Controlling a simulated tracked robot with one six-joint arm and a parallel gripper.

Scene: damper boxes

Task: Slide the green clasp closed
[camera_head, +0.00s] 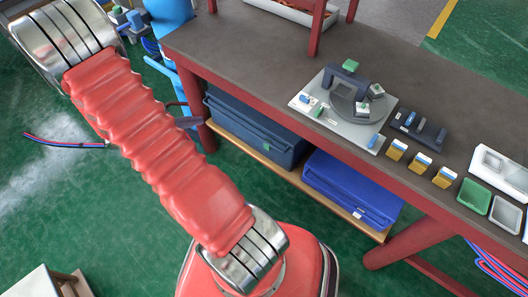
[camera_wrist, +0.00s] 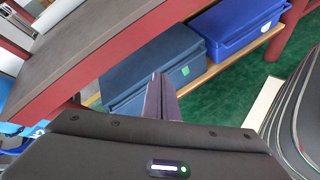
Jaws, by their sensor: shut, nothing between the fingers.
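A light grey plate (camera_head: 338,127) with a dark round fixture lies on the workbench in the head view. A green block (camera_head: 351,65) sits on top of its dark arch, and a small green piece (camera_head: 319,111) lies near the plate's left side. I cannot tell which of these is the green clasp, or whether it is open. My gripper (camera_wrist: 161,80) shows in the wrist view with its two dark fingers together and nothing between them. It points at the bins under the bench, away from the plate. The wrist view does not show the plate.
A dark blue bin (camera_head: 255,128) and a bright blue bin (camera_head: 352,187) stand on the shelf below the workbench (camera_head: 245,45). Several yellow-and-white blocks (camera_head: 420,163) line the bench's front edge. A green tray (camera_head: 473,197) stands right of them. Open green floor lies before the bench.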

